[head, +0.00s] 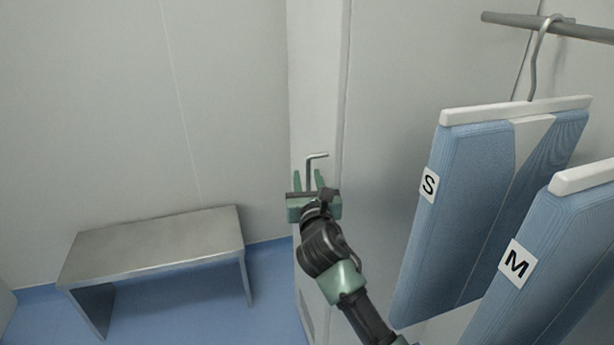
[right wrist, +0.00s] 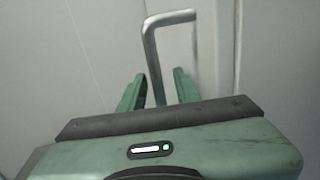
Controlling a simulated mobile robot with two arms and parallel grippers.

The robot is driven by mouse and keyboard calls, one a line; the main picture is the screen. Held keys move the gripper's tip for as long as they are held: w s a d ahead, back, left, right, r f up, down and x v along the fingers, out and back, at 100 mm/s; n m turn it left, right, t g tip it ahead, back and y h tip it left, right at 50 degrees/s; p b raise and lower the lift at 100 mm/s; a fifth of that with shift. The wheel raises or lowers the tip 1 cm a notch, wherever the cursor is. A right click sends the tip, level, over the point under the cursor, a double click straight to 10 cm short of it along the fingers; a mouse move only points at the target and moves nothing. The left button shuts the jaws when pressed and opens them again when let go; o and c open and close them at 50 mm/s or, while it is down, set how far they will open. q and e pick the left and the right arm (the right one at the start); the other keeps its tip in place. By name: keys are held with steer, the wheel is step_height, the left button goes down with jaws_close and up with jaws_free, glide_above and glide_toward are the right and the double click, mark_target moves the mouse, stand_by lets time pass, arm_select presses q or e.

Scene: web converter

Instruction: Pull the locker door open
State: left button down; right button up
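The locker door (head: 318,90) shows as a tall pale panel in the middle of the head view. Its handle (head: 315,157) is a thin bent metal bar, also large in the right wrist view (right wrist: 152,50). My right gripper (head: 320,180) has its two green fingers apart, pointing at the panel. In the right wrist view my right gripper (right wrist: 158,92) is open, with the lower part of the handle between the fingers and a gap visible on each side. The handle's lower end is hidden behind the gripper body. My left gripper is not in view.
A metal bench (head: 155,243) stands on the blue floor at the left. Blue garments marked S (head: 465,180) and M (head: 550,255) hang at the right, close to my right arm. A rail (head: 575,30) runs above them.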

steer(key=shift+w, duration=0.6)
jaws_close()
stand_by(1.1)
